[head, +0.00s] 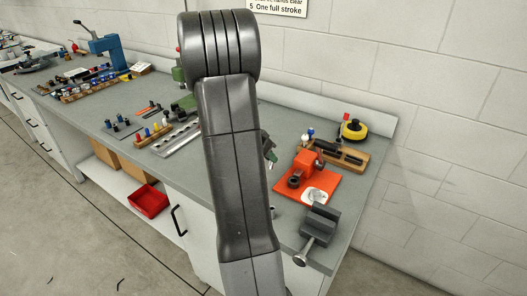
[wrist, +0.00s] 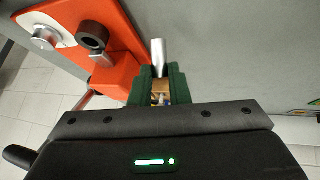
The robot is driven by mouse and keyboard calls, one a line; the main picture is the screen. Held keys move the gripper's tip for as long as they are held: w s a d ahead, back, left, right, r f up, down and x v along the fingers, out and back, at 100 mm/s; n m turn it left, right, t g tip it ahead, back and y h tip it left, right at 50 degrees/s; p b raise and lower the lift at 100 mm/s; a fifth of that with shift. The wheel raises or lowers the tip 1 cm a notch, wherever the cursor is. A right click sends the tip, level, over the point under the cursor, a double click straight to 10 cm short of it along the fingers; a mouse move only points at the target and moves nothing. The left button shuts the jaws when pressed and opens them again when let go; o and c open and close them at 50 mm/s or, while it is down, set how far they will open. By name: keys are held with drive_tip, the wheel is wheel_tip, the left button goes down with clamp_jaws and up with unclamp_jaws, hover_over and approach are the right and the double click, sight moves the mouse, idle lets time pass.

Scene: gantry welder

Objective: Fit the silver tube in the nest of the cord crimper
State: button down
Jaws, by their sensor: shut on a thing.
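The silver tube (wrist: 158,57) is held between the green fingers of my gripper (wrist: 157,84) in the wrist view, its free end sticking out past the fingertips. The cord crimper appears to be the orange-red device (head: 321,184) at the right of the bench in the head view; it also shows in the wrist view (wrist: 122,73). A dark ring-shaped part (wrist: 92,34) on it, likely the nest, lies left of the tube in the wrist view. The tube is apart from this ring. In the head view my arm hides most of my gripper.
A grey vise (head: 320,222) stands at the bench's front right edge, close to the orange-red base. A wooden rack (head: 346,158) with dark tools and a yellow-black roll (head: 354,129) are behind it.

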drive_tip(key=shift+s+d+r+m, duration=0.1)
drive_tip(key=shift+s+d+m, duration=0.25)
drive_tip(key=shift+m, duration=0.25)
drive_tip(key=s+d+r+m+g+h, duration=0.4)
drive_tip(key=s+d+r+m+h, duration=0.15)
drive_tip(key=m, duration=0.35)
drive_tip(key=shift+h, duration=0.45)
drive_tip(key=shift+w+a+f+b, duration=0.1)
drive_tip(key=shift+a+f+b, duration=0.05)
drive_tip(key=shift+f, duration=1.3)
drive_tip(key=shift+a+f+b, duration=0.15)
drive_tip(key=shift+f, duration=1.3)
drive_tip(key=shift+f+b, duration=1.05)
drive_tip(key=shift+b, duration=0.3)
drive_tip(key=c, duration=1.3)
unclamp_jaws()
drive_tip(key=shift+r, duration=0.1)
drive_tip(key=shift+a, duration=0.1)
